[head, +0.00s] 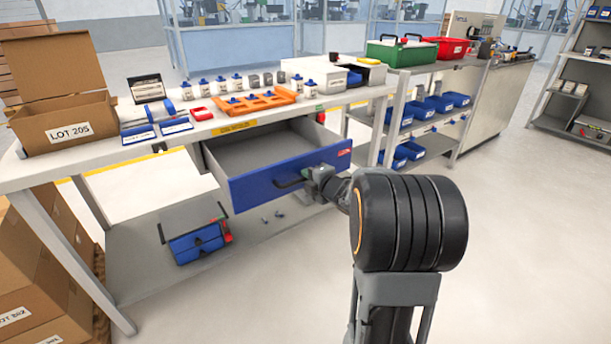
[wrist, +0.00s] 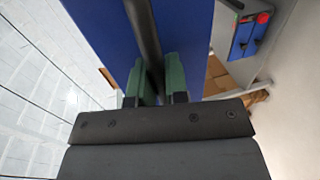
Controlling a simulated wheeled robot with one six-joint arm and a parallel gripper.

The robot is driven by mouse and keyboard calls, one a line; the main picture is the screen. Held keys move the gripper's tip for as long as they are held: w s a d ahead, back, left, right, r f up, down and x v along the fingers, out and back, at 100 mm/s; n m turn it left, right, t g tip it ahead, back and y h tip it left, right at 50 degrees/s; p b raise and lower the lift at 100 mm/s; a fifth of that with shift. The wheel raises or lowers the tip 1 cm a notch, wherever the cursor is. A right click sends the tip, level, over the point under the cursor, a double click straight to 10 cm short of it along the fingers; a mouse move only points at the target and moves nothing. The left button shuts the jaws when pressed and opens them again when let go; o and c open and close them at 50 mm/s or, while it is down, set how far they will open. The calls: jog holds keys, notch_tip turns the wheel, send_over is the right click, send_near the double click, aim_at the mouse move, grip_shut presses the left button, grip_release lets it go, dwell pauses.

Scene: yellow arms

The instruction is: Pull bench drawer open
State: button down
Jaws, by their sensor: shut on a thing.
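The bench drawer (head: 262,182) has a blue front and stands well out from under the white workbench (head: 100,163). Its grey inside shows and looks empty. A dark bar handle (head: 291,183) runs across the blue front. My gripper (head: 318,180) is at the right part of the handle, shut on it. In the wrist view the green fingertips of my gripper (wrist: 160,85) lie on both sides of the dark handle (wrist: 144,38), close to the blue drawer front (wrist: 95,30). My arm hides little of the drawer.
The lower shelf (head: 150,255) under the drawer holds a blue and grey toolbox (head: 195,243) and small loose parts. Cardboard boxes (head: 45,275) stand at the left. The bench top carries an orange rack (head: 255,103) and bottles. The floor at the right is clear.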

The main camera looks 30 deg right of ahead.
jog(key=shift+s+d, duration=0.15)
jog(key=shift+s, duration=0.1)
jog(key=c, duration=1.1)
grip_release()
jog(key=shift+c, duration=0.2)
jog(key=p+v, duration=0.3)
jog(key=v, duration=1)
jog(key=shift+s, duration=0.4)
